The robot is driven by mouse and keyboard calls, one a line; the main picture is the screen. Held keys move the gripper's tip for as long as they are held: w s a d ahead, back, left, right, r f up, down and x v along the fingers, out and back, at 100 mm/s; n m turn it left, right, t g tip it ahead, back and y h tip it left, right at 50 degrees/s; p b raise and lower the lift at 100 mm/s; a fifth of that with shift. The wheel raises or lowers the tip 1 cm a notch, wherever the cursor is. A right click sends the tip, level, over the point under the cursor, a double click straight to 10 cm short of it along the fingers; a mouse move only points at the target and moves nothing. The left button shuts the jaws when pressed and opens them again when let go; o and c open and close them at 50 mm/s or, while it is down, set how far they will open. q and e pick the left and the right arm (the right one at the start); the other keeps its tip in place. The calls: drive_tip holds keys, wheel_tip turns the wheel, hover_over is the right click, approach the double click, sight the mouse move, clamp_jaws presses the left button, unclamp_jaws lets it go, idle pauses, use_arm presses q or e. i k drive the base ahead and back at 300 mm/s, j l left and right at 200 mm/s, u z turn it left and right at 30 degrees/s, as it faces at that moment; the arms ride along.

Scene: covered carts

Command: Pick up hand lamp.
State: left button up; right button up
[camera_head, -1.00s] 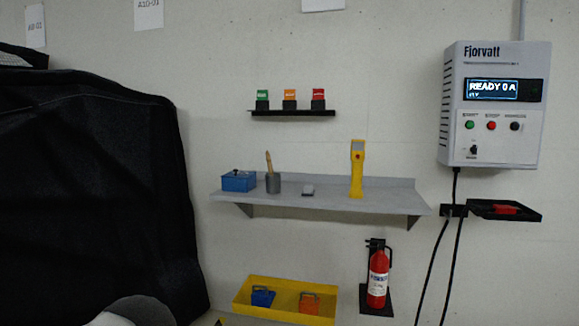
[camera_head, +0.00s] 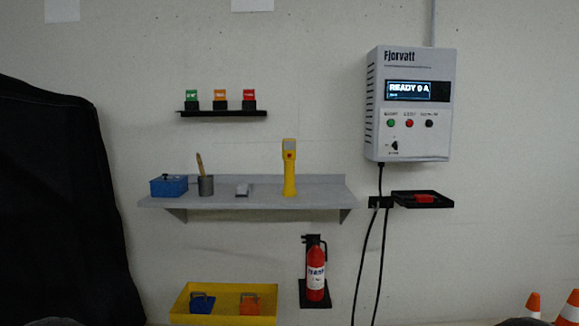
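The hand lamp (camera_head: 289,170) is a yellow upright body with a grey top and a small red button. It stands upright on the right half of the grey wall shelf (camera_head: 325,192), with free space to its right. Neither of my grippers shows in the head view.
On the shelf are a blue box (camera_head: 169,187), a grey cup (camera_head: 206,186) with a brush and a small grey block (camera_head: 242,190). Below are a yellow tray (camera_head: 225,287) and a fire extinguisher (camera_head: 315,270). A black cover (camera_head: 60,210) stands left; orange cones (camera_head: 568,312) stand right.

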sight(288, 146)
drive_tip(key=i, duration=0.9)
